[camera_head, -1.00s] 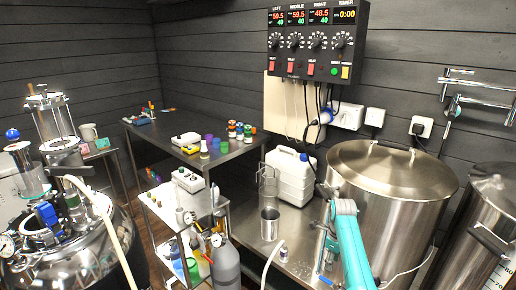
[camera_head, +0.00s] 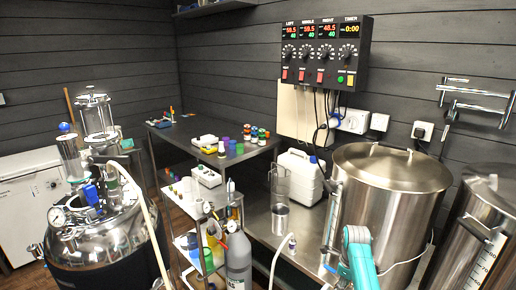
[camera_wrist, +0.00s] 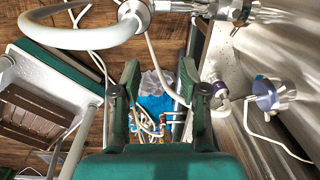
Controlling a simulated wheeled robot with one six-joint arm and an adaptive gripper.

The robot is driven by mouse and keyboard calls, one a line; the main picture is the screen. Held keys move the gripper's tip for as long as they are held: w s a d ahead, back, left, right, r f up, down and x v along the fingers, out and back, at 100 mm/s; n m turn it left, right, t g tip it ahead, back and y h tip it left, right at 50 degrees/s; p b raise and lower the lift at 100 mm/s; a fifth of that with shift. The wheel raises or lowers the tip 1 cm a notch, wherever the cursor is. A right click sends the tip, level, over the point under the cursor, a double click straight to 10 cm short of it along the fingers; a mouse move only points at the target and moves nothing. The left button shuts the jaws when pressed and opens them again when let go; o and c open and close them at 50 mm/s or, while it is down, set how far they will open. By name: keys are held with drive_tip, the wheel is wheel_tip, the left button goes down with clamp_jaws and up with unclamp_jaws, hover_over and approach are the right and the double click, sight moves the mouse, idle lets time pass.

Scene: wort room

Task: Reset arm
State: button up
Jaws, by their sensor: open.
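My teal arm (camera_head: 358,260) shows at the bottom of the head view, in front of the large steel kettle (camera_head: 392,205). My gripper (camera_wrist: 159,78) shows in the wrist view, its two dark green fingers spread wide. Nothing is between the fingertips. Beyond them, a blue and clear plastic item (camera_wrist: 155,98) and several thin tubes show lower down, near a wooden floor. I cannot make out the gripper's fingers in the head view.
A steel bench (camera_head: 258,222) holds a white jerrycan (camera_head: 300,178) and a steel cup (camera_head: 280,218). A grey gas cylinder (camera_head: 238,262) stands left of it. A steel fermenter (camera_head: 105,235) is at left. In the wrist view, a pale hose (camera_wrist: 85,38) crosses close by.

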drive_tip(key=s+a+f+n+t, duration=0.2)
drive_tip(key=s+f+n, duration=0.1)
drive_tip(key=s+f, duration=0.4)
drive_tip(key=s+a+f+n+t, duration=0.1)
drive_tip(key=s+a+f+n, duration=0.3)
drive_tip(key=f, duration=0.6)
drive_tip(key=s+a+f+n+t, duration=0.1)
drive_tip(key=s+f+n+t, duration=0.15)
drive_tip(key=s, duration=0.75)
drive_tip(key=s+a+f+n+t, duration=0.15)
drive_tip(key=s+n, duration=0.25)
drive_tip(key=s, duration=0.7)
drive_tip(key=s+a+r+n+t, duration=0.1)
drive_tip(key=s+r+n+t, duration=0.15)
drive_tip(key=s+r, duration=0.5)
drive_tip(key=s+a+r+n+t, duration=0.1)
drive_tip(key=s+r+n, duration=0.25)
drive_tip(key=s, duration=0.65)
drive_tip(key=s+r+n+t, duration=0.2)
drive_tip(key=s+r, duration=0.3)
drive_tip(key=r, duration=0.6)
drive_tip(key=s+r+n+t, duration=0.1)
drive_tip(key=s+r+n, duration=0.3)
drive_tip(key=r, duration=0.7)
drive_tip(key=shift+s+a+r+n+t, duration=0.35)
drive_tip(key=shift+s+a, duration=0.1)
drive_tip(key=shift+s, duration=0.65)
